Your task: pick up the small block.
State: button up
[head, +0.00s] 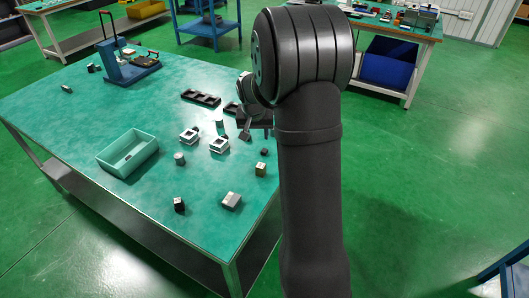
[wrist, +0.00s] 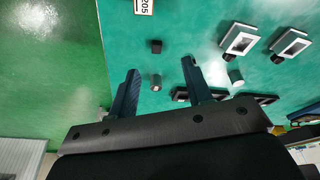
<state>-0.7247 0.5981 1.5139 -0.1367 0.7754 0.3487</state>
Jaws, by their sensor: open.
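A small dark block (wrist: 155,46) lies on the green table top in the wrist view, just beyond my fingertips. It also shows in the head view (head: 264,151), close to my arm. A small grey piece (wrist: 156,82) sits between my two fingers in the wrist view, with clear gaps on both sides; I cannot tell its exact shape or its height relative to the fingers. In the head view my arm seems to hide it. I cannot tell which of the two is the small block. My gripper (wrist: 160,69) is open and empty; it shows partly in the head view (head: 245,131).
Dark trays (head: 200,97) lie behind. A pale green bin (head: 128,153) is at the left. The table's right edge is close to my arm.

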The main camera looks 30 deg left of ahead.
notch_tip(320, 180, up, 2)
jog(key=w+a+m+t, duration=0.1)
jog(key=m, duration=0.3)
send_over(264, 150)
jog(key=s, duration=0.2)
jog(key=shift+t+h, duration=0.3)
jog(key=shift+h, duration=0.1)
notch_tip(264, 150, down, 11)
jog(key=shift+s+d+f, duration=0.1)
jog(key=shift+s, duration=0.05)
jog(key=shift+s+x, duration=0.15)
jog(key=shift+x, duration=1.1)
jog(key=shift+s+x, duration=0.15)
jog(key=shift+x, duration=1.15)
jog(key=shift+d+f, duration=0.1)
grip_shut()
